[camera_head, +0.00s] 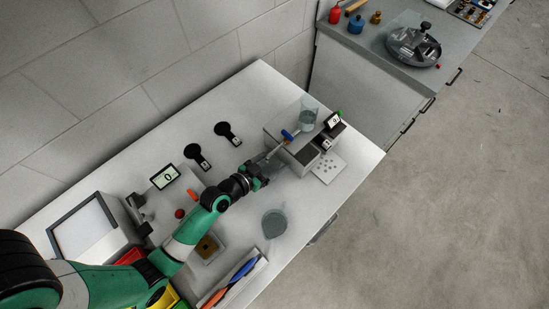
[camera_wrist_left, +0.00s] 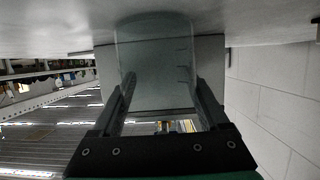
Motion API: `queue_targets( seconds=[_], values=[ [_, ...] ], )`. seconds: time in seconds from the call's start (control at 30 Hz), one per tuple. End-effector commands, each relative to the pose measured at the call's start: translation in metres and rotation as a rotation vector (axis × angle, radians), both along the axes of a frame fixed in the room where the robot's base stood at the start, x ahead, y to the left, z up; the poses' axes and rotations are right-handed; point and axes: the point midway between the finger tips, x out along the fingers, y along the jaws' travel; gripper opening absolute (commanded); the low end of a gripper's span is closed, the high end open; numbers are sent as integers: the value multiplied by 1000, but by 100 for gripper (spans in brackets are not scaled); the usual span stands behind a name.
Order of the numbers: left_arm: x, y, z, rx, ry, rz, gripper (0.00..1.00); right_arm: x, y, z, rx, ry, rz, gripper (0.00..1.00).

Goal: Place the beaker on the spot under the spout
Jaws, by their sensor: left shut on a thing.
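My left gripper (camera_head: 262,172) is shut on a clear beaker with graduation marks. The beaker (camera_wrist_left: 155,65) fills the space between both fingers in the left wrist view; its far end meets the pale surface at the top of that picture. In the head view the gripper is at the near left side of the grey dispenser (camera_head: 282,148), and the beaker is hard to make out there. The dispenser carries a clear vessel (camera_head: 309,116), a blue valve (camera_head: 287,134) and a thin metal spout (camera_head: 274,152) pointing toward the gripper. The spot under the spout cannot be told apart. My right gripper is not in view.
A grey jug (camera_head: 274,223) stands on the table in front of the arm. Two black round-headed tools (camera_head: 226,131) lie behind it. A dotted plate (camera_head: 328,168) lies right of the dispenser. A tray with pens (camera_head: 237,279) is at the front edge.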

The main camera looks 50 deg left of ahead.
Motion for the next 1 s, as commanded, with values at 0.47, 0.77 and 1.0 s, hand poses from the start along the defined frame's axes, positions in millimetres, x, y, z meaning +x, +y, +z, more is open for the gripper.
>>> queue_targets(
  seconds=[0.47,0.77,1.0],
  values=[
    [-2,0,5,0,1,0,100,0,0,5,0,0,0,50],
    [-63,-3,25,-1,3,4,100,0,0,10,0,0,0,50],
    [-105,-4,39,-1,1,4,100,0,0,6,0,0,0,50]
  ],
)
